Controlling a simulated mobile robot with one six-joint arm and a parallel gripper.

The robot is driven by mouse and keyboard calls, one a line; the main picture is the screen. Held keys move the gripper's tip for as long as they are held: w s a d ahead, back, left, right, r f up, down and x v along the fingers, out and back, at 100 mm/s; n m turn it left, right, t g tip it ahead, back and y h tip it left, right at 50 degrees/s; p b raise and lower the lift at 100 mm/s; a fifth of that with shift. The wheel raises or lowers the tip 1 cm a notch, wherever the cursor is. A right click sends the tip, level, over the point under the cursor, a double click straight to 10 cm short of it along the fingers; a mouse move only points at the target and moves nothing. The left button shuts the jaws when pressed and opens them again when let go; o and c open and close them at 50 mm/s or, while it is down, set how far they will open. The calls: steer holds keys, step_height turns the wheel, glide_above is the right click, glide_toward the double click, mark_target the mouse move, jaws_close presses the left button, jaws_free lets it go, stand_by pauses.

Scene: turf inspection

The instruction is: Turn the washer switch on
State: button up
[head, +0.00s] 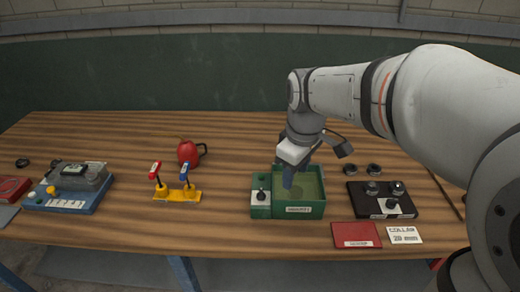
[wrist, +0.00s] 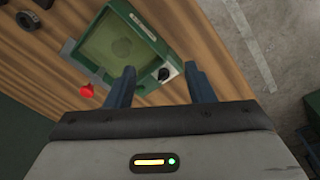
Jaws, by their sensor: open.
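The green washer box (head: 316,200) stands near the table's front edge, with an open basin of greenish liquid. On its left panel is a black switch (head: 261,194) on a white plate. In the wrist view the switch (wrist: 164,74) lies in line with the gap between the fingertips, beside the green box's basin (wrist: 120,44). My gripper (head: 291,188) points down over the box in the head view. In the wrist view my gripper (wrist: 161,84) is open with nothing held. I cannot tell how far the fingers are above the switch.
Right are a black tray (head: 384,201) with knobs, a red card (head: 356,234) and a white label card (head: 405,235). A small red thing (wrist: 87,91) shows near the box.

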mark_target(261, 191)
steer(key=w+a+f+n+b, duration=0.1)
steer(key=w+a+f+n, duration=0.1)
steer(key=w+a+f+n+b, duration=0.1)
steer(key=w+a+f+n, duration=0.1)
steer(key=w+a, duration=0.1)
steer(key=w+a+f+n+g+b, duration=0.1)
steer(key=w+a+f+n, duration=0.1)
steer(key=n, duration=0.1)
steer(key=shift+w+a, duration=0.3)
steer(key=shift+w, duration=0.1)
step_height(261, 191, down, 8)
steer(key=shift+r, duration=0.25)
steer(key=shift+c, duration=0.2)
steer(key=c, duration=1)
steer(key=shift+o, duration=0.2)
